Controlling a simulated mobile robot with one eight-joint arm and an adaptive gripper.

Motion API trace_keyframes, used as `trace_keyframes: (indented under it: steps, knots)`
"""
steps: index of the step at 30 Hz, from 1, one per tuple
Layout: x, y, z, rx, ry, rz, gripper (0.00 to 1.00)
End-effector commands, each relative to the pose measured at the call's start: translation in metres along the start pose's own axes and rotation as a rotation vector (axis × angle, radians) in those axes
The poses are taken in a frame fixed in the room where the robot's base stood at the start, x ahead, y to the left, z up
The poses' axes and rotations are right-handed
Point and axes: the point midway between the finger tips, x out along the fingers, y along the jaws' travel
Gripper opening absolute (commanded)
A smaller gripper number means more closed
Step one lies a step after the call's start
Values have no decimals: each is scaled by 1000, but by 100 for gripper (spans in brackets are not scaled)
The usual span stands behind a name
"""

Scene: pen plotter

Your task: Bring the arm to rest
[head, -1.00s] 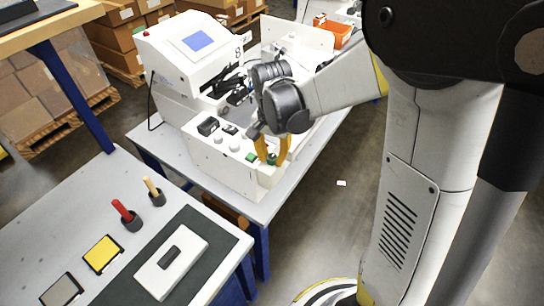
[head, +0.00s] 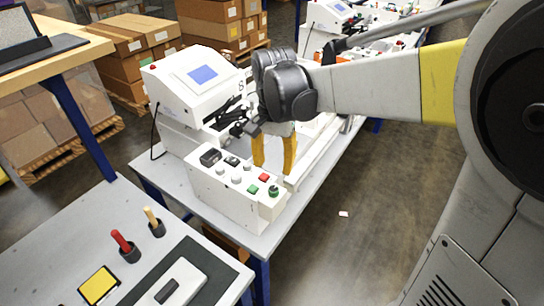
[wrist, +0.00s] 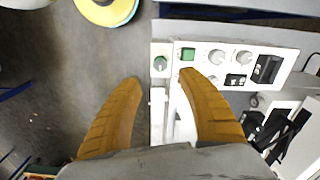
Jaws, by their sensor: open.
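My gripper (head: 273,152) is open and empty, its two yellow fingers pointing down over the white plotter (head: 232,198) near its front control panel. In the wrist view the spread fingers of my gripper (wrist: 160,88) have the floor, the plotter's edge and its control panel (wrist: 222,62) beneath them. A gap between the fingertips and the panel seems to show, but its height is hard to judge. My wrist and arm cover part of the plotter's middle in the head view.
The plotter's screen unit (head: 198,72) stands behind the panel, left of my gripper. A grey table (head: 60,240) in front holds a red-handled tool (head: 121,240), a wooden-handled tool (head: 152,217), a yellow pad (head: 98,285) and a white block (head: 180,283).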

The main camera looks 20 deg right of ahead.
Motion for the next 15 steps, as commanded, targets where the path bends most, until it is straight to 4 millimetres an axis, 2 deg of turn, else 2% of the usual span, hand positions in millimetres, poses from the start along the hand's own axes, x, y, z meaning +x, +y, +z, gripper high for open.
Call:
trace_keyframes:
  steps: [3, 6, 15]
  knots:
    - [-13, 0, 0, 0, 0, 0, 48]
    - [-17, 0, 0, 0, 0, 0, 48]
    - [-18, 0, 0, 0, 0, 0, 48]
